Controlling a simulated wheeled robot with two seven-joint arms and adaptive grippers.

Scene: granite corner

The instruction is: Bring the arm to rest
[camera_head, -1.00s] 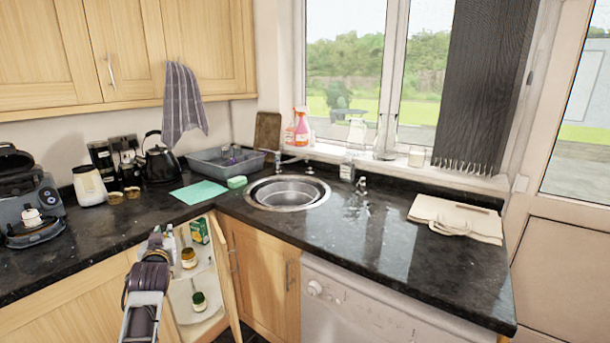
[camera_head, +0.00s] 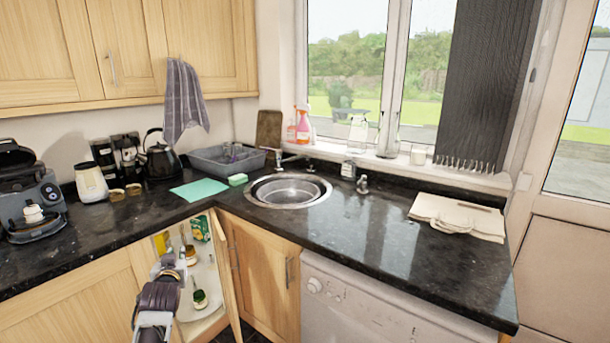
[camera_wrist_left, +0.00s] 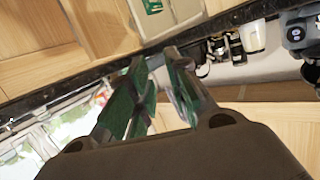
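My left gripper (camera_head: 172,262) is in front of the open corner cupboard (camera_head: 226,262), below the worktop. In the left wrist view its two fingers (camera_wrist_left: 157,58) stand apart with a clear gap between the tips and nothing held. The wrist picture is tilted and nearly upside down. My right gripper is in neither view.
The cupboard holds jars (camera_head: 199,298), a green box (camera_head: 199,228) and a yellow item (camera_head: 161,242). The dark worktop (camera_head: 110,235) edge lies above the arm. The sink (camera_head: 289,190) and a folded cloth bag (camera_head: 458,217) are farther right.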

